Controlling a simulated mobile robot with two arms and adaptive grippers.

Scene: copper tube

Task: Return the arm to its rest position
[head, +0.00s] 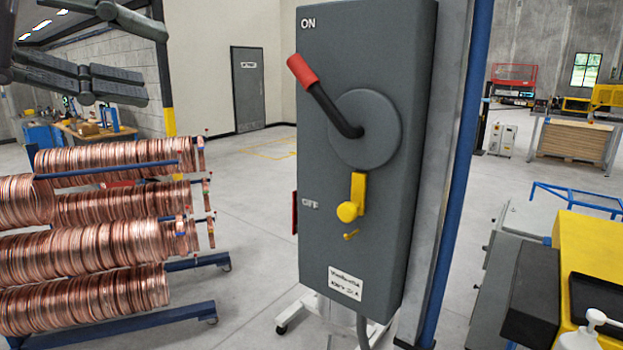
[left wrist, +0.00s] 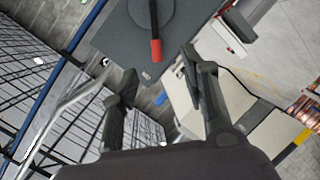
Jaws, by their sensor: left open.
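A grey switch box (head: 320,225) stands upright in the middle of the head view, marked ON at the top and OFF lower down. Its black lever with a red grip (head: 302,70) points up and left, toward the ON mark. A yellow latch (head: 358,190) sits below the lever's round hub. My left gripper (head: 155,60) is at the upper left, open and empty, apart from the box. In the left wrist view, my open fingers (left wrist: 150,78) frame the red grip (left wrist: 156,50) farther off, with nothing between them. My right gripper is out of view.
Copper tube coils (head: 100,210) hang on a blue rack at the left, below my left gripper. A blue and grey post (head: 455,190) stands right of the box. A yellow and black machine (head: 590,255) is at the lower right. Open floor (head: 245,215) lies between the rack and box.

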